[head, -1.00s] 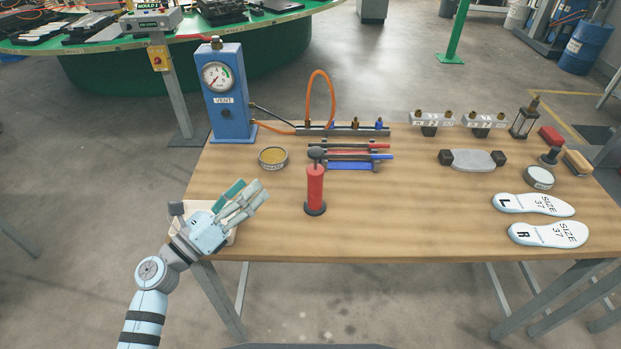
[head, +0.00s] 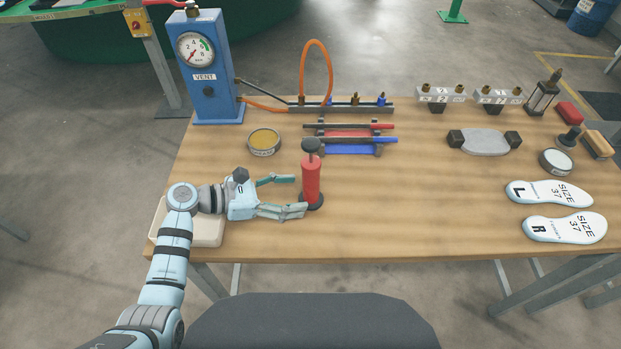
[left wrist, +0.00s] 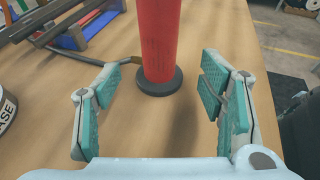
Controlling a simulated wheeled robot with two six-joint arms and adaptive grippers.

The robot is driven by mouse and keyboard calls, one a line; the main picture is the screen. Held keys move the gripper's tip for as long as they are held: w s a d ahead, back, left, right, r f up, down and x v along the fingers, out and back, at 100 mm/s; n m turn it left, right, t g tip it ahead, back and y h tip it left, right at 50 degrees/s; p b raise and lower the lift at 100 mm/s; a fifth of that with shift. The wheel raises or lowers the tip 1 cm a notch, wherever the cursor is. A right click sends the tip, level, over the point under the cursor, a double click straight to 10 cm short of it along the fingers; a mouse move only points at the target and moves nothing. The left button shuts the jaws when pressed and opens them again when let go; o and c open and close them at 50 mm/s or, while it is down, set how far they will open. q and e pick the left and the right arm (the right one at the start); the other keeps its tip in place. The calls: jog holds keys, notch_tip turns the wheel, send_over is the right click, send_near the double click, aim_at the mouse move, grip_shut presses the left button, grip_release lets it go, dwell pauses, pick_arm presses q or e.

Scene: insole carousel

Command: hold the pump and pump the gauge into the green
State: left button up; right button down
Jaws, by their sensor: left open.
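The red pump (head: 311,180) stands upright on the wooden table, with a black handle on top and a round black base. My left gripper (head: 300,195) is open and comes in from the left, its fingers pointing at the pump's body. In the left wrist view the pump (left wrist: 160,40) stands ahead, between and beyond the open fingers (left wrist: 160,105), not gripped. The gauge (head: 195,49) is on the blue box marked VENT (head: 208,85); its face has a green band at the upper right, and its needle is too small to read surely. My right gripper is not in view.
A tin (head: 264,142) sits behind my left gripper. A rack of red and blue tools (head: 350,150) lies behind the pump. A white tray (head: 205,238) is under my left arm. Two insoles (head: 565,228) lie at the right. The table between pump and insoles is clear.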

aim_at(306, 193)
pick_arm(q)
jog(key=b+x, duration=0.1)
jog(key=x, duration=0.2)
jog(key=shift+w+f+b, duration=0.15)
jog(key=shift+f+b, duration=0.05)
jog(key=shift+b, duration=0.15)
jog(key=shift+w+d, duration=0.1)
jog(key=shift+d, duration=0.45)
jog(key=shift+r, duration=0.1)
jog(key=shift+c, duration=0.5)
jog(key=shift+c, duration=1.3)
jog(key=shift+c, duration=0.2)
jog(key=c, duration=1)
jog(key=shift+o, duration=0.2)
